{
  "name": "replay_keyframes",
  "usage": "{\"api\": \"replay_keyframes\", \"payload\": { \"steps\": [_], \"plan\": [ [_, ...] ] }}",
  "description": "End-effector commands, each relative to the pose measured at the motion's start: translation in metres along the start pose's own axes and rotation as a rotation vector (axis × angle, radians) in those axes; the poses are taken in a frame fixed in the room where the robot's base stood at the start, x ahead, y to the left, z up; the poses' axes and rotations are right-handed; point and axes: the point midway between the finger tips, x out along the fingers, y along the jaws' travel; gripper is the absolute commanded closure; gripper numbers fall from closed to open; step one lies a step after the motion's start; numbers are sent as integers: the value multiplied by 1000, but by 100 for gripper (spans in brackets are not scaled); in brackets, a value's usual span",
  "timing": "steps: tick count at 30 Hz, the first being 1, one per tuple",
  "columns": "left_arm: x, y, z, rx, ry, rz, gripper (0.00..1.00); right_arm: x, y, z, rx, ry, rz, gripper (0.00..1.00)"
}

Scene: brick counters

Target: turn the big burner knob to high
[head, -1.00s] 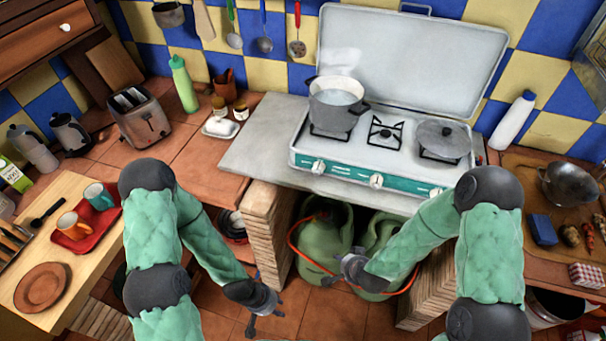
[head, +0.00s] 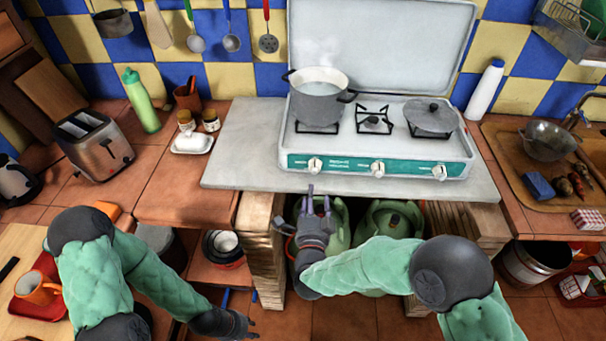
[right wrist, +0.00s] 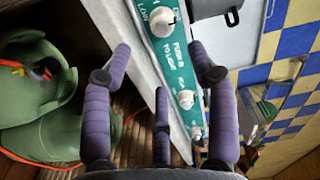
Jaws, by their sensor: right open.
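The white and teal camping stove (head: 300,178) stands on the grey slab with three white knobs on its front. The left knob (head: 315,165) is below the steaming grey pot (head: 318,100); the middle knob (head: 378,169) and right knob (head: 439,171) are alongside. I cannot tell which burner is biggest. My right gripper (head: 317,203) is open and empty, just in front of and below the left knob, apart from it. In the right wrist view that knob (right wrist: 162,20) lies beyond the spread fingers (right wrist: 162,65). My left gripper (head: 245,325) is open and empty, low at left.
The slab's front edge (head: 400,193) juts out below the knobs. Green gas bottles (head: 388,222) with an orange hose stand underneath, between brick supports. A lidded pan (head: 432,115) is on the right burner. A toaster (head: 95,145) is at left.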

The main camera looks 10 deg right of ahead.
Motion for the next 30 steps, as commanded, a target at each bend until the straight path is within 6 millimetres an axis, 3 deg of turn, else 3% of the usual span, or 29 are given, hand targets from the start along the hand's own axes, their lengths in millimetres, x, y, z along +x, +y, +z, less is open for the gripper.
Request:
{"api": "replay_keyframes", "payload": {
  "steps": [8,21,30],
  "plan": [
    [7,-2,0,1,0,0,69,17,-1,-2,18,17,-14,41],
    [28,-10,-1,0,0,0,69,90,-1,-2,16,14,-13,41],
    [32,-11,-1,0,0,0,69,107,-3,-2,14,11,-13,41]
  ]
}}
